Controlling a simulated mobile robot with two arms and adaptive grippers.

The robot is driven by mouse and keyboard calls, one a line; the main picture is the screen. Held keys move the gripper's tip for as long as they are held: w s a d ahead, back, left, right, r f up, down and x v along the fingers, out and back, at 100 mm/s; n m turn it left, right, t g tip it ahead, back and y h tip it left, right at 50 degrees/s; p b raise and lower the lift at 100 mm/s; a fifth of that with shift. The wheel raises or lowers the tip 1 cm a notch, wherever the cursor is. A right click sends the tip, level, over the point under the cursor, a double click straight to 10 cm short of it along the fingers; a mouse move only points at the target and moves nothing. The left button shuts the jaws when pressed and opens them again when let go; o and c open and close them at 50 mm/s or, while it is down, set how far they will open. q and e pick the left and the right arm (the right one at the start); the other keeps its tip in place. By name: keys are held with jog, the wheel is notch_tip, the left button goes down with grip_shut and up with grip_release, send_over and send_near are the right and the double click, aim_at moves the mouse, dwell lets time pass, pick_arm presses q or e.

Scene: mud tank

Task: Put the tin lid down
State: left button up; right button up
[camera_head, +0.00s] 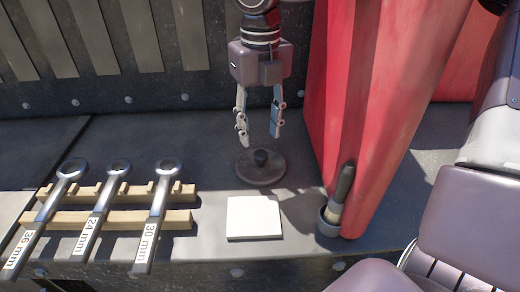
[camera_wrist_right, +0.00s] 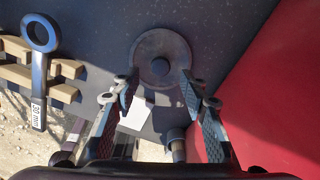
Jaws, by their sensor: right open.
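The tin lid (camera_head: 260,168) is a round, dark grey-brown disc with a black knob. It lies flat on the dark grey ledge (camera_head: 225,150), behind the white square (camera_head: 254,217). My right gripper (camera_head: 258,134) hangs above the lid with its fingers pointing down, open and empty. In the right wrist view the lid (camera_wrist_right: 160,45) shows whole just beyond the two spread fingertips (camera_wrist_right: 156,85), its knob roughly centred between them. The fingers are apart from the knob. My left gripper is not in view.
Three ring spanners (camera_head: 108,200) labelled 36, 24 and 30 mm rest on wooden racks (camera_head: 160,218) at the left. A red sheet-like wall (camera_head: 375,100) rises close to the gripper's right. A dark-handled brush (camera_head: 340,190) stands in a small cup (camera_head: 328,224) at its foot.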

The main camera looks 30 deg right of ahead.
aim_at(260, 154)
notch_tip(260, 154, up, 5)
jog(key=shift+r, duration=0.1)
dwell(0.7)
